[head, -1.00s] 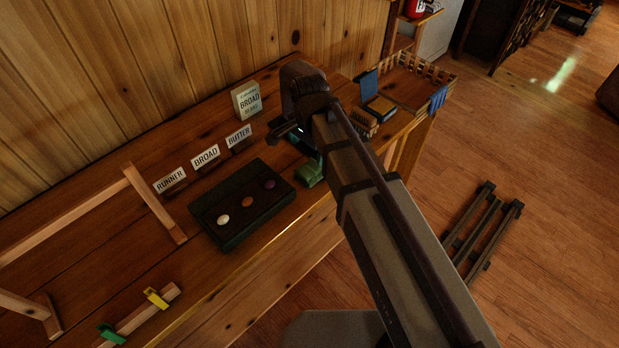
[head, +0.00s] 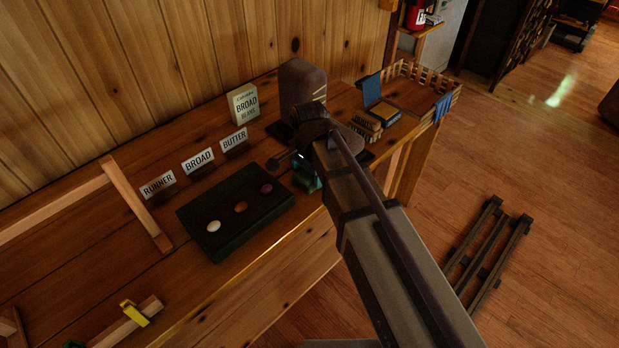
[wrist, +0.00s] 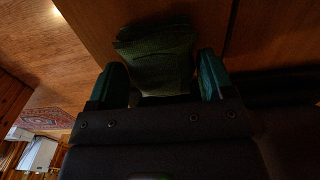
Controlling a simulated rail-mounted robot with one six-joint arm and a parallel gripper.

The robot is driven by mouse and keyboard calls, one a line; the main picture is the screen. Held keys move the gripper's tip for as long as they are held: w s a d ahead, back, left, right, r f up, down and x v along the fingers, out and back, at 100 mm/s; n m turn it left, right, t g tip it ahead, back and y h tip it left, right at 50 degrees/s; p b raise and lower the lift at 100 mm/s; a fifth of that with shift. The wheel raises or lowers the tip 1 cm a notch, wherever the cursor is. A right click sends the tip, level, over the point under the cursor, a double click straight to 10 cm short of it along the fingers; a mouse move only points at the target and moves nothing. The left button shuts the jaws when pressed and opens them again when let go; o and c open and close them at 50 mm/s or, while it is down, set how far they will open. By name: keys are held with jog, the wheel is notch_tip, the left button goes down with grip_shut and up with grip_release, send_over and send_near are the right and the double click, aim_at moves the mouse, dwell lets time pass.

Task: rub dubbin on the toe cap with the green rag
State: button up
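The green rag (wrist: 160,58) is a dark folded cloth in the wrist view, lying between and just past the two teal fingers of my gripper (wrist: 165,80). The fingers stand wide apart on either side of it; I see no clear squeeze on the cloth. In the head view my gripper (head: 306,176) is low over the bench, right of the dark tray, and covers the rag. The brown boot (head: 301,84) stands upright behind my arm. Its toe part (head: 350,143) shows partly to the right of my wrist; the toe cap is mostly hidden. I cannot make out the dubbin for certain.
A dark tray (head: 205,244) with three beans lies left of my gripper. Name cards (head: 199,161) and a seed packet (head: 243,105) stand behind it. Brushes (head: 367,129), a blue-lidded box (head: 372,90) and a slatted crate (head: 425,73) are to the right. A wooden frame (head: 134,203) is left.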

jog(key=c, duration=0.8)
notch_tip(320, 180, up, 6)
jog(key=p, duration=0.6)
jog(key=shift+r, duration=0.1)
